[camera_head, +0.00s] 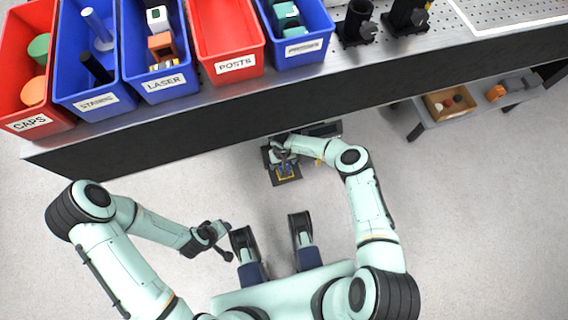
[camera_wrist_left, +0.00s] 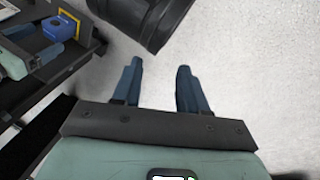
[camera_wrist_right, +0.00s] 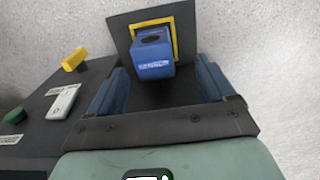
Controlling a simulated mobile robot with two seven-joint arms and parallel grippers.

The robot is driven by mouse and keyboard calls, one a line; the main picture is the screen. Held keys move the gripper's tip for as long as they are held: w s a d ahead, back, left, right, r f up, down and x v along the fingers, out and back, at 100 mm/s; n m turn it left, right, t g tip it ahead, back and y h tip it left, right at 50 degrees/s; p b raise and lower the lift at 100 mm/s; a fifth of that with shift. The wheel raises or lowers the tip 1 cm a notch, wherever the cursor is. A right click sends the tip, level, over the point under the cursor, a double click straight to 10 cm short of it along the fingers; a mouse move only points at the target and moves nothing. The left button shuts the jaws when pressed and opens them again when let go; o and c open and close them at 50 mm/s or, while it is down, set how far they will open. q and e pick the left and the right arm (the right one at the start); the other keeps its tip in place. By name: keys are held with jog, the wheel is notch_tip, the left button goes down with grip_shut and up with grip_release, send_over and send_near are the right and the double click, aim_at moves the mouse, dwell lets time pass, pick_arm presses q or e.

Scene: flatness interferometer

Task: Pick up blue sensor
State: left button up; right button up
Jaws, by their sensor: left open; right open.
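The blue sensor (camera_wrist_right: 153,58) is a small blue block with white lettering and a dark round spot on top. It sits on a dark surface beside a yellow-framed dark plate (camera_wrist_right: 124,36). It also shows in the left wrist view (camera_wrist_left: 57,29). My right gripper (camera_wrist_right: 163,84) is open, with the sensor ahead between the lines of its two fingers; I cannot tell whether they touch it. My left gripper (camera_wrist_left: 160,66) is open and empty over the floor, seen also in the head view (camera_head: 226,240).
A yellow piece (camera_wrist_right: 74,60), a white labelled block (camera_wrist_right: 62,102) and a green piece (camera_wrist_right: 15,116) lie left of the sensor. A bench with labelled bins, including the red posts bin (camera_head: 235,84), stands ahead. A low side table (camera_head: 470,118) is at right.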

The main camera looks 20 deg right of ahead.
jog(key=f, duration=0.2)
jog(key=f+b, duration=0.1)
jog(key=f, duration=0.2)
jog(key=shift+d+f, duration=0.35)
jog(key=shift+f, duration=0.3)
pick_arm(q)
jog(key=shift+w+a+f+t, duration=0.2)
jog(key=shift+w+a+f, duration=0.15)
jog(key=shift+w, duration=0.3)
jog(key=shift+w+a+f+t, duration=0.25)
jog(key=shift+w+f, duration=0.2)
jog(key=shift+w, duration=0.15)
pick_arm(e)
jog(key=shift+c, duration=0.3)
pick_arm(q)
jog(key=shift+y, duration=0.3)
pick_arm(e)
jog(key=c, duration=1.1)
